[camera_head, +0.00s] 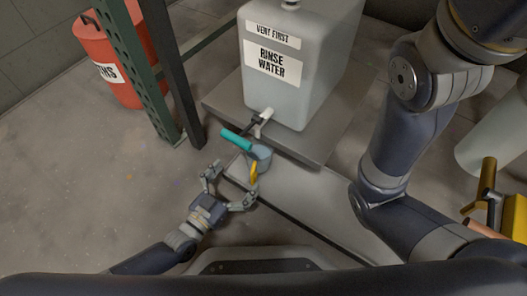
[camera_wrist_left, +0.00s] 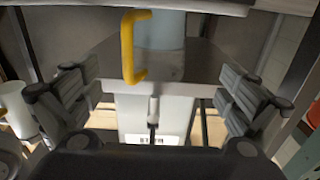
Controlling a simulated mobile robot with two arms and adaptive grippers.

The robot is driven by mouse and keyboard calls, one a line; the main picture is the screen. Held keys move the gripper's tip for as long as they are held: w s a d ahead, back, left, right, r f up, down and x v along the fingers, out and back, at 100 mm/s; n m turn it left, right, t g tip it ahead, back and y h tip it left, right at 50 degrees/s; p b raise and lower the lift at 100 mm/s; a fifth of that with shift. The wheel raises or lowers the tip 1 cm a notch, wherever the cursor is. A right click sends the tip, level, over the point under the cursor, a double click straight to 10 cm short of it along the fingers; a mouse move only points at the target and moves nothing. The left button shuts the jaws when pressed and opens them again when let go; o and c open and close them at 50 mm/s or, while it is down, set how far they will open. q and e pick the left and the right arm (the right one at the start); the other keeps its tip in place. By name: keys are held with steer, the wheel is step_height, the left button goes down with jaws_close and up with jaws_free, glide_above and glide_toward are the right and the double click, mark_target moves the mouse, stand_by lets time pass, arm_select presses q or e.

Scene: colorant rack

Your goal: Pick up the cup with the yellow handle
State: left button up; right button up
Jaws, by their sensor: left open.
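The cup (camera_head: 262,154) is pale grey-blue with a yellow handle (camera_head: 254,172). It is below the spigot of the rinse water tank, at the edge of the grey platform. Its handle points toward my left gripper (camera_head: 231,184), which is open and empty just short of it. In the left wrist view, the cup (camera_wrist_left: 162,45) is at top centre with its yellow handle (camera_wrist_left: 128,47) on its left side. The handle lies beyond and between the spread fingers (camera_wrist_left: 156,95), with none touching it. My right gripper is out of view.
A green rack post (camera_head: 137,75) and a red container (camera_head: 108,60) stand at left. Yellow and orange fittings (camera_head: 515,220) are at right. The floor at left is clear.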

mark_target(250, 163)
arm_select(q)
steer(key=b+x, duration=0.1)
steer(key=x, duration=0.3)
steer(key=shift+w+d+b, duration=0.1)
steer(key=shift+b, duration=0.3)
steer(key=b+x, duration=0.3)
steer(key=x, duration=0.1)
steer(key=shift+w+d, duration=0.1)
steer(key=shift+d, duration=0.2)
steer(key=shift+w+d+r+b, duration=0.2)
steer(key=shift+w+b, duration=0.1)
steer(key=shift+b, duration=0.05)
steer(key=c, duration=1.4)
